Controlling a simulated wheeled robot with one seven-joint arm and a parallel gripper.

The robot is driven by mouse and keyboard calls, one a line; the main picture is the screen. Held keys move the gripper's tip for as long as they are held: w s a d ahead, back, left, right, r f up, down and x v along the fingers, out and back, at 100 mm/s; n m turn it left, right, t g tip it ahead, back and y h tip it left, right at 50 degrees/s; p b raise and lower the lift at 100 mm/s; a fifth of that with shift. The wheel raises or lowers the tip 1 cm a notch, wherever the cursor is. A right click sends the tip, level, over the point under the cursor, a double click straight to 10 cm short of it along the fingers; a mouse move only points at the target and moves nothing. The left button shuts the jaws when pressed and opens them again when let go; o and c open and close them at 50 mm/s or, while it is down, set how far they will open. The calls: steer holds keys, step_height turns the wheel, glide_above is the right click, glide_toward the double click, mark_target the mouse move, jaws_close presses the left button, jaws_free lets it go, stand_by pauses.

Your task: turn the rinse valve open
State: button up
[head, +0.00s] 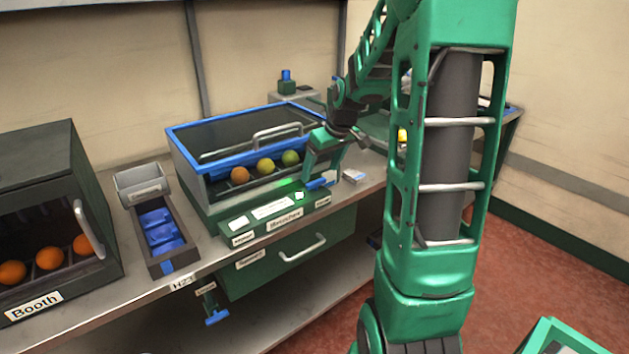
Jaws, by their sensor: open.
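My gripper (322,178) is open and points down at the right end of the front panel of a blue-rimmed machine (190,152). A small blue handle (318,184) shows between or just behind its fingers; I cannot tell if they touch it. Another blue handle (217,317) sits on a dark fitting under the counter's front edge, with a small label above it. A blue knob (286,75) tops a small green fitting at the back. The labels are too small to read, so I cannot tell which of these is the rinse valve.
Three fruits, one orange (240,175), sit in the machine, and a green light glows on its panel. A dark booth (40,170) with oranges and a tray (150,265) of blue packets stand left. A drawer (300,255) is below. My arm hides the counter's right part.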

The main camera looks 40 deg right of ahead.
mark_target(316, 181)
steer(key=shift+x, duration=2.65)
steer(key=shift+c, duration=0.6)
steer(key=c, duration=0.9)
